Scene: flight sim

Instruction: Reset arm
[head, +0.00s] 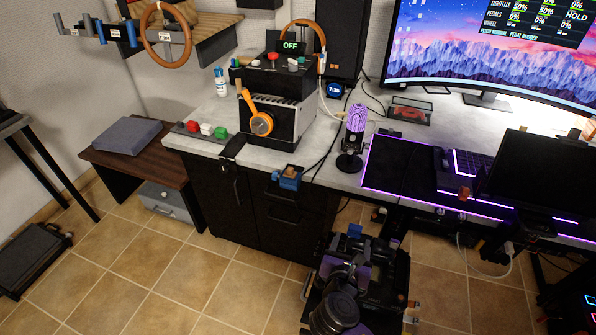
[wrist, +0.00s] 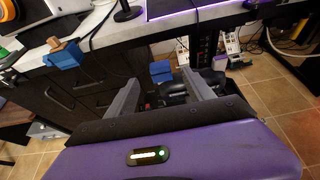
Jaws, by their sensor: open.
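My gripper (wrist: 160,82) shows in the wrist view with its two grey fingers apart, in front of the dark cabinet below the desk. No held thing can be made out. A blue piece (wrist: 160,69) appears between the fingertips, and I cannot tell its distance from them. In the head view my folded black and purple arm (head: 345,280) is low at the bottom centre, over the tiled floor; the fingers cannot be made out clearly there.
The grey desk (head: 335,178) stands close ahead, with a blue holder (head: 288,180) jutting from its front edge. A microphone (head: 353,138) stands near that edge. A black monitor (head: 535,180) is at right. Tiled floor (head: 180,280) at left is clear.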

